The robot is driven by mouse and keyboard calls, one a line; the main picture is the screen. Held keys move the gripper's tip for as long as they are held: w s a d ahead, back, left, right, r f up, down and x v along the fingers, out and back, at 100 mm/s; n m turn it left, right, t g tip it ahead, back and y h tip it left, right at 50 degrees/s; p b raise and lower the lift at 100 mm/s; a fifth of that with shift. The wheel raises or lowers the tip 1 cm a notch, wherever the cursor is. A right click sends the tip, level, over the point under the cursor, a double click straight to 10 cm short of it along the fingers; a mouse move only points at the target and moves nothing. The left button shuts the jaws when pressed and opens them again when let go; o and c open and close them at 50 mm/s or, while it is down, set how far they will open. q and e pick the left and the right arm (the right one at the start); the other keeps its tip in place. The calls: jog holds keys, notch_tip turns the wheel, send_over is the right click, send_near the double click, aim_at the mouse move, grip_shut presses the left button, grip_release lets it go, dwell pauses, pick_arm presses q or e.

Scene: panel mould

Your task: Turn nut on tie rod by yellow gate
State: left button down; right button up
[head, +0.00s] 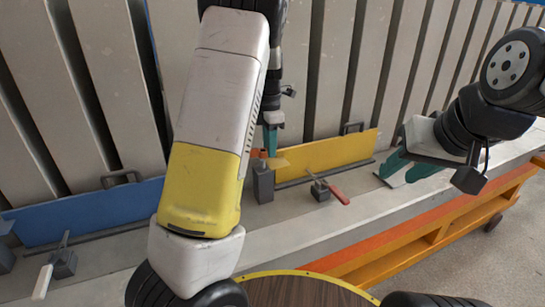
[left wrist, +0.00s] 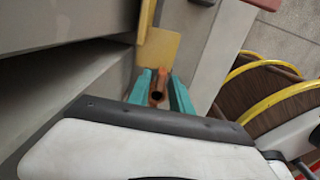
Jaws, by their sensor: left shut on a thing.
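The yellow gate (head: 325,155) stands upright along the mould's edge in the head view. At its left end a grey block (head: 264,184) carries a rust-brown piece (head: 263,157), likely the tie rod end with its nut. My left gripper (head: 271,150) points down at this spot, partly hidden behind my own arm. In the left wrist view, its teal fingers are shut on a rust-brown hollow nut (left wrist: 157,90), with a yellow plate (left wrist: 160,48) just beyond. The rod inside is hard to make out. My right gripper (head: 405,170) is at the right, fingers apart and empty.
A grey clamp with a red handle (head: 338,194) sits in front of the yellow gate. A blue gate (head: 85,212) and a white-handled clamp (head: 42,282) are at the left. Tall grey panels (head: 320,60) stand behind. An orange frame (head: 440,228) runs below the ledge.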

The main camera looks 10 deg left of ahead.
pick_arm(q)
jog(key=shift+r, duration=1.45)
